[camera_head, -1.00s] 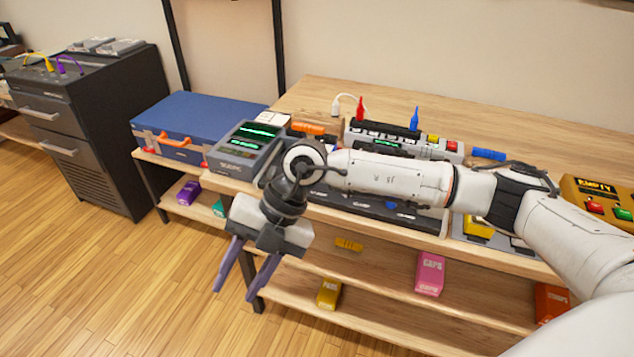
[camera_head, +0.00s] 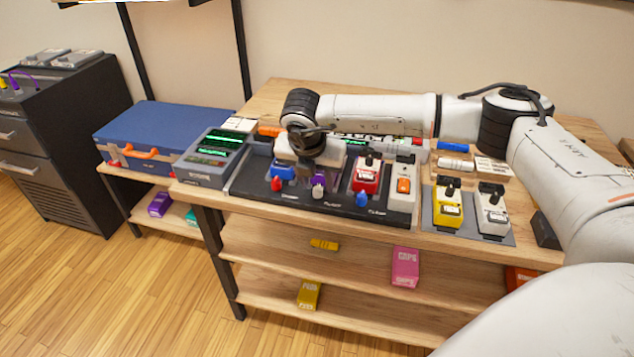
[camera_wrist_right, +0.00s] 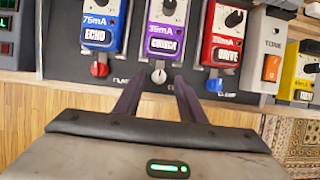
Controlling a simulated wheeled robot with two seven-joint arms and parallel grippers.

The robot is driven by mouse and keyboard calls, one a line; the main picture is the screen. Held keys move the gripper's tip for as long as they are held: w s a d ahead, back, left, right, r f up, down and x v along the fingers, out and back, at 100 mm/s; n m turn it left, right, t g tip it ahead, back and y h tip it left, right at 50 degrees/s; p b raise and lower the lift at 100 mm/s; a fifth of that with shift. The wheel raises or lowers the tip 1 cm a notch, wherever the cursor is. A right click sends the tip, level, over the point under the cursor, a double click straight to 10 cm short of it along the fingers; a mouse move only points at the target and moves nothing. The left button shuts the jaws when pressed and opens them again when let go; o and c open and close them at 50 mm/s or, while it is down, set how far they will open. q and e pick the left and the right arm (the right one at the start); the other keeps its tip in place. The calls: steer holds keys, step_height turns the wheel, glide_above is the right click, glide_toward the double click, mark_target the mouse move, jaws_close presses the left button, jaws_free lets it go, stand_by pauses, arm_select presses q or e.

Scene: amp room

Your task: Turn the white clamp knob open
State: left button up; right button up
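The white clamp knob (camera_wrist_right: 158,76) sits at the front edge of the dark pedalboard (camera_head: 245,182), below the purple pedal (camera_wrist_right: 165,28). In the head view the white knob (camera_head: 318,193) shows just below my right gripper (camera_head: 314,178). In the right wrist view my right gripper (camera_wrist_right: 160,84) is open, its two dark purple fingers apart, with the knob between their tips. I cannot tell whether a finger touches it. A red knob (camera_wrist_right: 99,69) and a blue knob (camera_wrist_right: 214,85) stand to either side. My left gripper is not in view.
Blue pedal (camera_wrist_right: 103,24) and red pedal (camera_wrist_right: 222,38) flank the purple one. A grey device with green displays (camera_head: 212,150) and a blue case (camera_head: 165,128) stand left. Yellow (camera_head: 447,205) and white (camera_head: 492,210) pedals stand right. Lower shelves hold boxes.

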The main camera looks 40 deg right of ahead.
steer(key=shift+x, duration=0.95)
steer(key=shift+c, duration=0.3)
jaws_close()
